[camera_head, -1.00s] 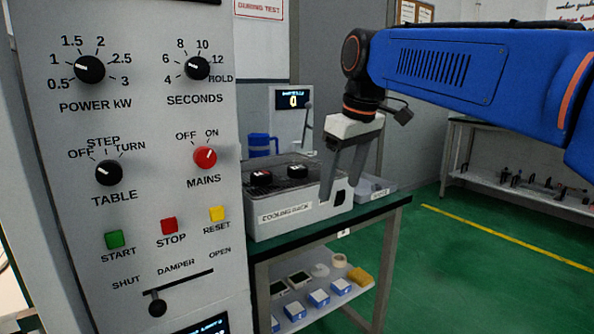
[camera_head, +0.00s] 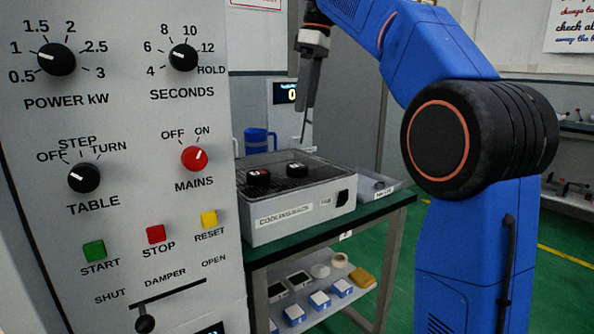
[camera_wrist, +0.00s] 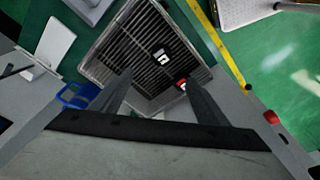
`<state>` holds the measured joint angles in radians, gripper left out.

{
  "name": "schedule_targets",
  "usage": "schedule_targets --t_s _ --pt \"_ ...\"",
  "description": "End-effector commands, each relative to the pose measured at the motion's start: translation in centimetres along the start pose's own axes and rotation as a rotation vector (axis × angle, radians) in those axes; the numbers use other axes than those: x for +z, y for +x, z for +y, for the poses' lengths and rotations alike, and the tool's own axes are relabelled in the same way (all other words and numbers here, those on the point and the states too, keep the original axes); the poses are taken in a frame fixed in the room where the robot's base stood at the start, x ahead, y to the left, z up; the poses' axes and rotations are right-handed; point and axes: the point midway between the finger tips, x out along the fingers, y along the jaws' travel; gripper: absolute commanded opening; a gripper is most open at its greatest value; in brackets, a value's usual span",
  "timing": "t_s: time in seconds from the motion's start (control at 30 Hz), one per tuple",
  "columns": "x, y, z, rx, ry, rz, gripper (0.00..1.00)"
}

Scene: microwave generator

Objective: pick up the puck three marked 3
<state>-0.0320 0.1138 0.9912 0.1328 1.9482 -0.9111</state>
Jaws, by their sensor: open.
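Two dark pucks lie on the slatted top of the cooling rack (camera_head: 298,214). The left puck (camera_head: 258,177) and the right puck (camera_head: 297,170) are apart from each other in the head view. In the wrist view one puck (camera_wrist: 161,57) shows a white mark and the other (camera_wrist: 181,84) shows red and white, close to the right finger. I cannot read which is marked 3. My gripper (camera_head: 307,108) is open and empty, above the rack and pointing down. In the wrist view its fingers (camera_wrist: 158,78) stand apart over the rack (camera_wrist: 112,37).
A control panel (camera_head: 120,205) with knobs and buttons fills the left. A blue jug (camera_head: 257,141) and a small display (camera_head: 286,93) stand behind the rack. A grey tray (camera_head: 372,187) sits right of it. The shelf below holds several small boxes (camera_head: 320,299).

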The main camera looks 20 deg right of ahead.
Motion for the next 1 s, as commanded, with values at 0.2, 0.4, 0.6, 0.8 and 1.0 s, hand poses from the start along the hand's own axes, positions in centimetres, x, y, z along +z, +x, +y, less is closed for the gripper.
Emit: schedule_targets --t_s 0.2,0.4,0.6,0.8,1.0 --pt "0.1 3.3 -0.1 -0.002 0.001 -0.002 0.68" --pt "0.1 6.8 -0.1 -0.001 0.001 -0.002 0.68" --pt "0.1 9.9 -0.1 -0.001 0.002 -0.001 0.68" --pt "0.1 11.5 -0.1 0.0 0.002 -0.001 0.68" --pt "0.3 13.1 -0.3 -0.001 0.002 -0.001 0.68"
